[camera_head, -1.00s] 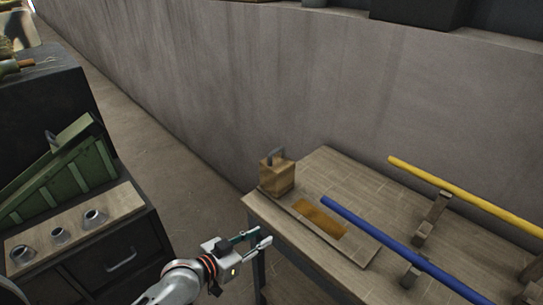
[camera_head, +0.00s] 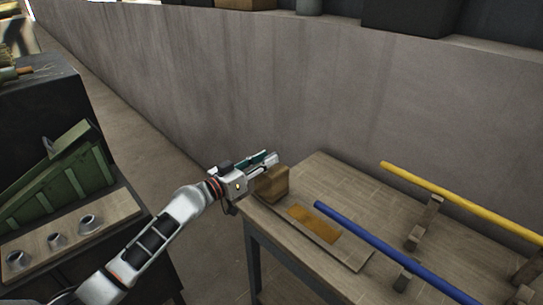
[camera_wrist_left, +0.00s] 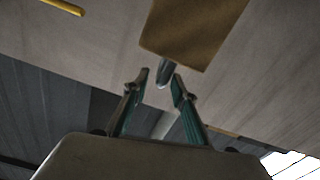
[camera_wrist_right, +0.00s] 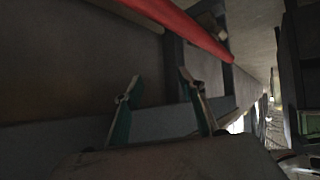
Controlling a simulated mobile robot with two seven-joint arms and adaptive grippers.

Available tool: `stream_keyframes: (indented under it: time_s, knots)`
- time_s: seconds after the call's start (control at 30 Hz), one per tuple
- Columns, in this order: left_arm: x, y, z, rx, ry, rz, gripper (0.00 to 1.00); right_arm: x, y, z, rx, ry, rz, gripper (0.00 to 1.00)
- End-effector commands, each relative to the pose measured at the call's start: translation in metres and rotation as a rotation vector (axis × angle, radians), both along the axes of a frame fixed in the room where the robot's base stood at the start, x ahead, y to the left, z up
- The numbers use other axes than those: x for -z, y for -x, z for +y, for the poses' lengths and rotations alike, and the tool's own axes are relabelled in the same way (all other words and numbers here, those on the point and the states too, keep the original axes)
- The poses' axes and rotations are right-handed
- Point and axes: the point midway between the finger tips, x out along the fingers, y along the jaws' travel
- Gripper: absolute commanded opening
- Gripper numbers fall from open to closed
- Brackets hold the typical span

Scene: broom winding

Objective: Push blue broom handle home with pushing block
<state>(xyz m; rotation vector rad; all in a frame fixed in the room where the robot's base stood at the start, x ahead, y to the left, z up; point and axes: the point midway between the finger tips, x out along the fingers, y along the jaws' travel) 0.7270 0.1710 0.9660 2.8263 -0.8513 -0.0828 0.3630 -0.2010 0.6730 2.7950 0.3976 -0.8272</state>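The wooden pushing block (camera_head: 276,184) stands at the left end of the table, its grey handle hidden behind my left gripper (camera_head: 270,163). In the left wrist view, my left gripper (camera_wrist_left: 160,78) is open with its fingertips on either side of the block's handle (camera_wrist_left: 164,72); contact cannot be told. The brown block (camera_wrist_left: 195,30) is just beyond the tips. The blue broom handle (camera_head: 375,242) lies on wooden supports, its near end pointing toward the tan patch (camera_head: 314,220) and the block. My right gripper (camera_wrist_right: 158,77) is open and empty, seen only in the right wrist view.
A yellow handle (camera_head: 450,197) lies parallel behind the blue one on the table (camera_head: 330,172). A grey wall rises behind. At left are a green rack (camera_head: 62,180) and a board with metal cups (camera_head: 57,240). A red bar (camera_wrist_right: 180,25) crosses above the right gripper.

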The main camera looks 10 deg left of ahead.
Motion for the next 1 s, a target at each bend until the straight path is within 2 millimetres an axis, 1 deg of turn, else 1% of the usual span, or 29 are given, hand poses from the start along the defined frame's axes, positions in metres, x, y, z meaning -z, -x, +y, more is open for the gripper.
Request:
stream_keyframes:
  time_s: [0.1,0.2,0.33,0.57,0.6,0.67,0.87,1.0]
  knots:
    - [0.0,-0.013,-0.009,0.0,0.001,0.001,0.26,0.0,0.0,-0.001,-0.001,0.002,0.001,0.4]
    - [0.0,-0.02,-0.014,0.0,-0.001,0.0,0.26,0.0,0.0,-0.001,-0.001,0.002,0.001,0.4]
    - [0.001,-0.024,-0.016,0.001,0.0,0.001,0.26,0.0,0.0,-0.001,-0.001,0.002,0.001,0.4]
    - [0.001,-0.024,-0.016,0.0,-0.002,0.001,0.26,0.0,0.0,-0.001,-0.001,0.002,0.001,0.4]
    - [0.001,-0.024,-0.016,0.0,-0.002,0.001,0.16,0.0,0.0,-0.001,-0.001,0.002,0.001,0.4]
    - [0.001,-0.024,-0.016,0.0,-0.002,0.001,0.0,0.0,0.0,-0.001,-0.001,0.002,0.001,0.4]
    - [0.001,-0.024,-0.016,0.0,-0.001,0.0,0.0,0.0,0.0,-0.001,-0.001,0.002,0.001,0.4]
    - [0.0,-0.021,-0.021,0.001,-0.002,0.001,0.0,-0.001,0.0,-0.001,-0.001,0.002,0.001,0.4]
